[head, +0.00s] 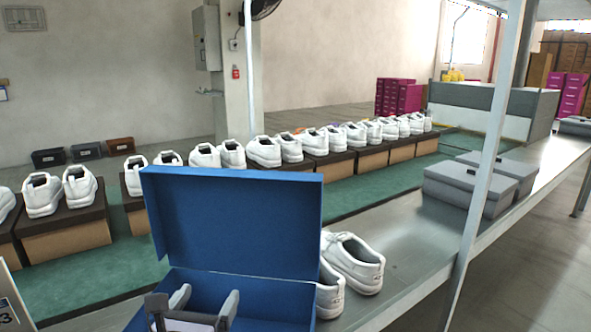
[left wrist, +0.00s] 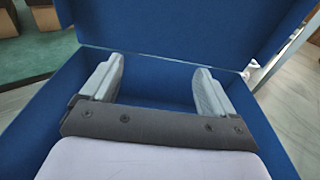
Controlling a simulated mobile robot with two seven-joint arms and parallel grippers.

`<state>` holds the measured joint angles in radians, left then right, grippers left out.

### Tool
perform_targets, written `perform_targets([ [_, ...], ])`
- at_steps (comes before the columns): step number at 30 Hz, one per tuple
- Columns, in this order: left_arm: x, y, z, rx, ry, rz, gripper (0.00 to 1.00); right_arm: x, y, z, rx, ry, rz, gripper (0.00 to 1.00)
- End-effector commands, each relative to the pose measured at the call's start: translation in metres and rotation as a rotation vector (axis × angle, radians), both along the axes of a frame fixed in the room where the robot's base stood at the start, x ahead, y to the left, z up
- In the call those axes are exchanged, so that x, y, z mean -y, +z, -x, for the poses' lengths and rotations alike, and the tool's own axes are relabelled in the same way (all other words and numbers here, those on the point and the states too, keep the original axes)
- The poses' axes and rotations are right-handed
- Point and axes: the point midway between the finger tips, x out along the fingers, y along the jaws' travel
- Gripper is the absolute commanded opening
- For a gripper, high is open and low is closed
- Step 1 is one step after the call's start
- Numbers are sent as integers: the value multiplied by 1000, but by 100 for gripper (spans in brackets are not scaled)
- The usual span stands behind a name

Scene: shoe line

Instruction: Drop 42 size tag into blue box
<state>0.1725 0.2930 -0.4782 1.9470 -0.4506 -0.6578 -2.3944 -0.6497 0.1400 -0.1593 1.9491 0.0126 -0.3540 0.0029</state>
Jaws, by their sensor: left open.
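The blue box (head: 238,222) stands open on the near side of the bench with its lid upright. It also fills much of the left wrist view (left wrist: 185,25). My left gripper (head: 205,298) is at the open box, over its inside. In the left wrist view the two fingers of my left gripper (left wrist: 160,72) are spread apart with only blue box surface seen between them. I make out no 42 size tag in either view; the floor of the box is partly hidden by the gripper. My right gripper is not in view.
A pair of white shoes (head: 352,262) stands against the right side of the blue box. Grey lidded boxes (head: 468,188) sit farther along the metal bench (head: 420,235). A white post (head: 485,170) rises at the bench edge. White shoes on brown boxes (head: 68,238) line the green conveyor behind.

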Motion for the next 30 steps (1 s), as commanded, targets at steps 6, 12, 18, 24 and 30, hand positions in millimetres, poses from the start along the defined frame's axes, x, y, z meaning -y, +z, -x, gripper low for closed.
perform_targets([
  [6, 0, 61, -1, 8, -1, -2, 88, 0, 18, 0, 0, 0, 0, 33],
  [12, 0, 111, -1, 8, 0, -1, 88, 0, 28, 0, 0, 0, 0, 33],
  [18, 0, 149, 0, 5, 0, -1, 88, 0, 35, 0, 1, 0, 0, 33],
  [24, 0, 168, 0, 2, 0, 0, 88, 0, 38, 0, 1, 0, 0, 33],
  [30, 0, 172, 0, -1, 0, 0, 88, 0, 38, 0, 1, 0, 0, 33],
])
